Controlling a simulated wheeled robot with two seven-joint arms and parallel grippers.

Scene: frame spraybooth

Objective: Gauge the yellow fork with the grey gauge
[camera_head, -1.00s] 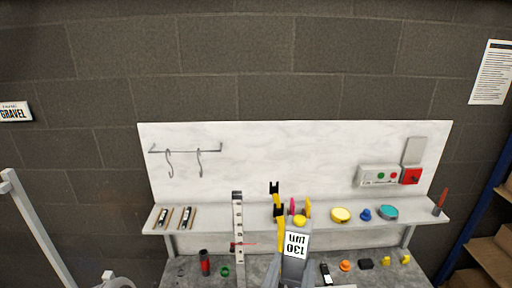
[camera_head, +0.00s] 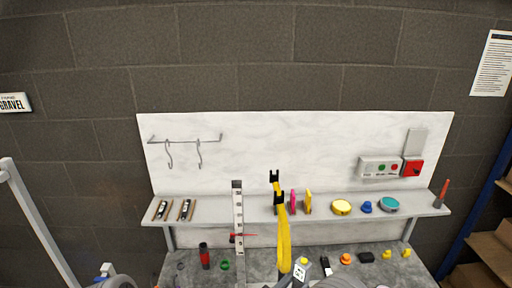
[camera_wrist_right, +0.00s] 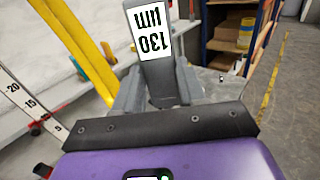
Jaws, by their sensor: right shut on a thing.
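The yellow fork (camera_head: 284,245) stands upright near the middle of the bench in the head view, its black ends at the top. Its two yellow legs (camera_wrist_right: 82,48) run slanting past the left of the gauge in the right wrist view, apart from it in the picture. The grey gauge (camera_wrist_right: 160,75), with a white "130 mm" label that reads upside down, is held in my right gripper (camera_wrist_right: 158,104), which is shut on it. The gauge's far end is cut off by the top edge there. My left gripper is not in view.
A white scale post (camera_head: 238,210) with a red pointer (camera_head: 243,235) stands left of the fork. The shelf (camera_head: 225,208) behind holds pink and yellow pieces, a yellow tin (camera_head: 341,207) and a teal tin (camera_head: 389,204). Several small parts lie on the grey bench at right.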

